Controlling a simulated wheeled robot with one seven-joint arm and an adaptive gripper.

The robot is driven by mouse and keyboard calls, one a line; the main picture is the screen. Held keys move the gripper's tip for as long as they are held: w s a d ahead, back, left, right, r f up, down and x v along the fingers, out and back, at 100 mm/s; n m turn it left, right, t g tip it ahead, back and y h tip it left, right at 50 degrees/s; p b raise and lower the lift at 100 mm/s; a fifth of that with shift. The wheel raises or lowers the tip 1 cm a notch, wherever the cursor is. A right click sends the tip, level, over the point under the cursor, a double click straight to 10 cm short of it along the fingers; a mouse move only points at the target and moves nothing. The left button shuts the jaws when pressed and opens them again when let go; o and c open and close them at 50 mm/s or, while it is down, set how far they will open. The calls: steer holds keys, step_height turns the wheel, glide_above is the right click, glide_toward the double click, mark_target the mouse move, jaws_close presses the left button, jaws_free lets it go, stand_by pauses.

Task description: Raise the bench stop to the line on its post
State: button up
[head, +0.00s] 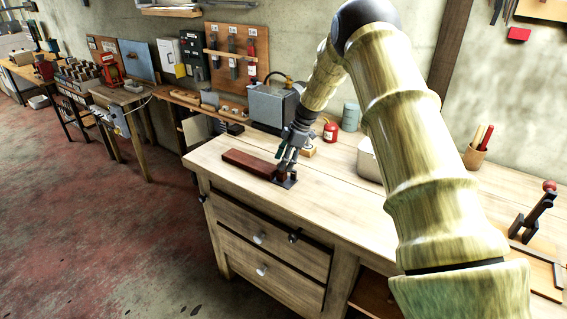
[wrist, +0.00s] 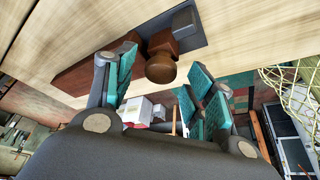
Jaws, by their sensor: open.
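The bench stop shows in the wrist view as a brown wooden piece with a round knob (wrist: 160,69) facing my gripper, beside a dark plate (wrist: 212,32). A small grey block (wrist: 186,21) stands on the plate. In the head view the dark plate (head: 287,184) lies on the bench, and my gripper (head: 284,170) is low over it, covering most of the stop. In the wrist view my gripper (wrist: 157,80) is open, its teal pads on either side of the knob, with gaps visible. I cannot make out the post's line.
A long red-brown bar (head: 245,162) lies on the wooden bench (head: 340,190), left of the plate. A grey machine (head: 272,104), a small red extinguisher (head: 330,131) and a pale box (head: 370,158) stand behind. A red-knobbed clamp (head: 535,210) is at right. The bench front is clear.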

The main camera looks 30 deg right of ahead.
steer(key=v, duration=1.1)
steer(key=shift+d, duration=0.1)
